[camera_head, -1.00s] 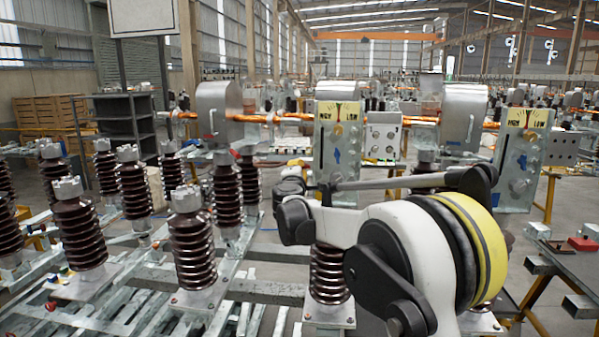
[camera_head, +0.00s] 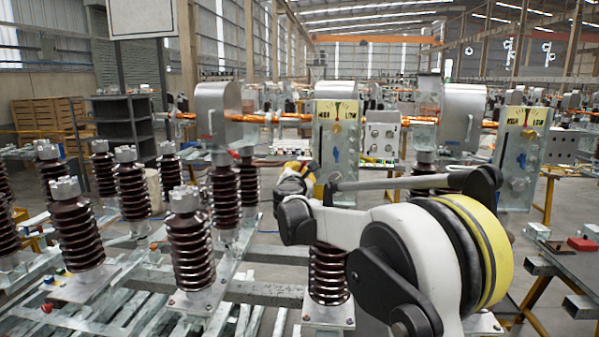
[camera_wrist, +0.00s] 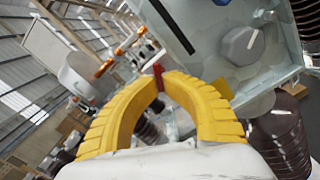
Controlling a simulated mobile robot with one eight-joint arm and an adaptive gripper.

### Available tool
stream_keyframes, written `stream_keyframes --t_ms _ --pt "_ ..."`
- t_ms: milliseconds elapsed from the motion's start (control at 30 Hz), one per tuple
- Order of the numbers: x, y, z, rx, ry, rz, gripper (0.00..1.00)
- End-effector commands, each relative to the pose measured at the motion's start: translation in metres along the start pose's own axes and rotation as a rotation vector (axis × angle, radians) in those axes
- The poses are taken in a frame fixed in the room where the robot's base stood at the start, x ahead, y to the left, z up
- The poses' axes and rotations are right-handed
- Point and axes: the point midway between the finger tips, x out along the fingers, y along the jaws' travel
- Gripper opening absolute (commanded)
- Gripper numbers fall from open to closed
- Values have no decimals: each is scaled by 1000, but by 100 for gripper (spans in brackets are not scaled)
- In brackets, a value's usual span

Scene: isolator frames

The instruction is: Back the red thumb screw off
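The red thumb screw (camera_wrist: 158,74) shows in the wrist view as a small narrow red piece between the tips of my yellow fingers. My gripper (camera_wrist: 160,84) is closed in on it, with a tip on each side; the tips hide part of it. Behind it is the grey metal box, whose panel (camera_wrist: 205,60) carries a dark slot and a grey knob (camera_wrist: 242,45). In the head view my gripper (camera_head: 303,170) is small, in front of the lower left of the middle gauge box (camera_head: 328,130). The held screw cannot be made out there.
Brown ribbed insulators (camera_head: 78,232) stand on metal rails at the left and under my arm. A second gauge box (camera_head: 516,150) stands at the right. An orange bar (camera_head: 270,119) runs across behind. A workbench with a red item (camera_head: 583,244) is at the right edge.

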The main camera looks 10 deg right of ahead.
Motion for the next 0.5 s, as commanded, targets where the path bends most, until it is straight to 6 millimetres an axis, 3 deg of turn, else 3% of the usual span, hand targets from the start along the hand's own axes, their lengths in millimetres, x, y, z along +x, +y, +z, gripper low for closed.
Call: stream_keyframes --t_ms 500 --pt "1 0 3 -81 -2 0 0"
